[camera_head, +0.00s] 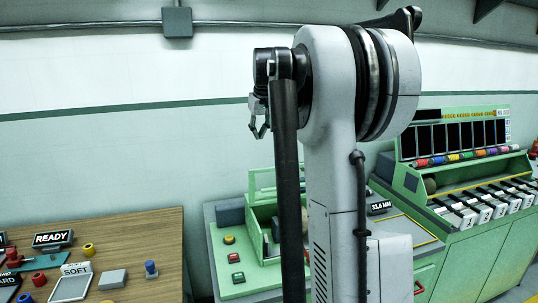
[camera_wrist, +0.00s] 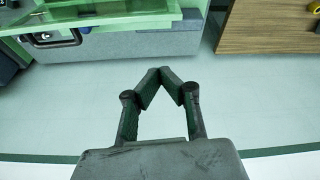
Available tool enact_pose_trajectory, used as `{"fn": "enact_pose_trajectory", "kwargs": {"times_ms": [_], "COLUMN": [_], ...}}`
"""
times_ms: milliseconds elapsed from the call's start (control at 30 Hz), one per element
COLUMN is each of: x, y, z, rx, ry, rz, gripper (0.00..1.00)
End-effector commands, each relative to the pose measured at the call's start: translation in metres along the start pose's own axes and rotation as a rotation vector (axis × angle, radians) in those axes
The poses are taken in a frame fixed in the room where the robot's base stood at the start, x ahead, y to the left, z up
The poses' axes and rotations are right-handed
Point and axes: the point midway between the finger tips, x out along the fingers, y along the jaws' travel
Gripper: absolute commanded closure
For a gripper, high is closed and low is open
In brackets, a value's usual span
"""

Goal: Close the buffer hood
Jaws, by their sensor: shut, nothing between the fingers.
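A green machine (camera_head: 258,245) stands in the middle of the head view, partly hidden behind my arm. A green open-frame part (camera_head: 262,180) rises upright at its back and may be the buffer hood; I cannot tell for sure. In the head view my gripper (camera_head: 259,128) is small, above the machine and partly hidden by my arm.
A green cabinet (camera_head: 465,200) with spools and white keys stands at right.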

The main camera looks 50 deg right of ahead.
Motion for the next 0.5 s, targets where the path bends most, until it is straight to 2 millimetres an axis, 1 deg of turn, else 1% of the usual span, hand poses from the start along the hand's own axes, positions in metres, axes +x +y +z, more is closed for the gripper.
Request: {"fn": "enact_pose_trajectory", "kwargs": {"times_ms": [33,67,100,167,200,267,300,400,500], "x": [0.005,0.009,0.013,0.021,0.027,0.034,0.039,0.050,0.058], "y": [0.025,0.038,0.057,0.084,0.102,0.128,0.145,0.180,0.206], "z": [-0.010,-0.015,-0.020,-0.026,-0.029,-0.033,-0.033,-0.034,-0.032], "rx": [0.019,0.026,0.037,0.055,0.065,0.080,0.091,0.110,0.125], "ry": [-0.010,-0.016,-0.024,-0.036,-0.044,-0.054,-0.062,-0.076,-0.087], "rz": [0.004,0.006,0.008,0.010,0.012,0.014,0.014,0.016,0.016], "gripper": [1.00,1.00,1.00,1.00,1.00,1.00,1.00,1.00,1.00]}}
